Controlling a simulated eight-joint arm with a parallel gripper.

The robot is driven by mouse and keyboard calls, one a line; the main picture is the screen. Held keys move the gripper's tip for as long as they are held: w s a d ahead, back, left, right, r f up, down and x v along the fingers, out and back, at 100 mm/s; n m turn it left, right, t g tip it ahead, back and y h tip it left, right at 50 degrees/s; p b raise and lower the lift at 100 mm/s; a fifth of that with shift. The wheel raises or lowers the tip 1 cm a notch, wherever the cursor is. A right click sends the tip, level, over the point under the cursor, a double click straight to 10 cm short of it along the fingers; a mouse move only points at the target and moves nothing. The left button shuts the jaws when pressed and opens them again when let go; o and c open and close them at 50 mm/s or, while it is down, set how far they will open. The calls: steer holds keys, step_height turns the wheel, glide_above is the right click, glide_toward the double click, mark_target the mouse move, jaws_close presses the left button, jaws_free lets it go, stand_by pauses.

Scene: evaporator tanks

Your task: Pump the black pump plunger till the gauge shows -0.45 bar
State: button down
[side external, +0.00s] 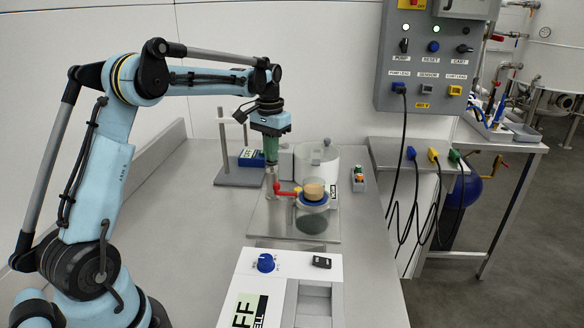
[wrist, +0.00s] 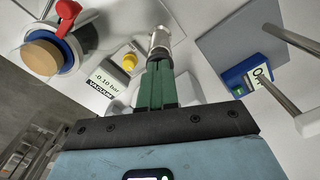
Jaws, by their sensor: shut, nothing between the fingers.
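The gauge (wrist: 104,80) in the wrist view reads -0.10 bar, with a VACUUM label below it. A metal pump cylinder (wrist: 168,20) stands at the tips of my gripper (wrist: 160,66); its black plunger is mostly hidden by the fingers, with only a dark bit showing at the tips. In the side external view my gripper (side external: 270,163), with green fingers, points down right above the pump cylinder (side external: 272,182). The fingers are shut with nothing between them. I cannot tell for sure whether the tips touch the plunger.
A red-handled valve (side external: 286,190) and a tan-topped vessel (side external: 314,190) stand close right of the pump. A white tank (side external: 322,160) is behind. A stand with a blue meter (side external: 251,158) is behind left. A panelled unit (side external: 265,263) sits in front.

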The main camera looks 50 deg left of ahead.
steer(key=shift+r, duration=2)
steer(key=shift+f, duration=0.15)
steer(key=shift+f, duration=2.4)
steer(key=shift+r, duration=2.55)
steer(key=shift+f, duration=0.1)
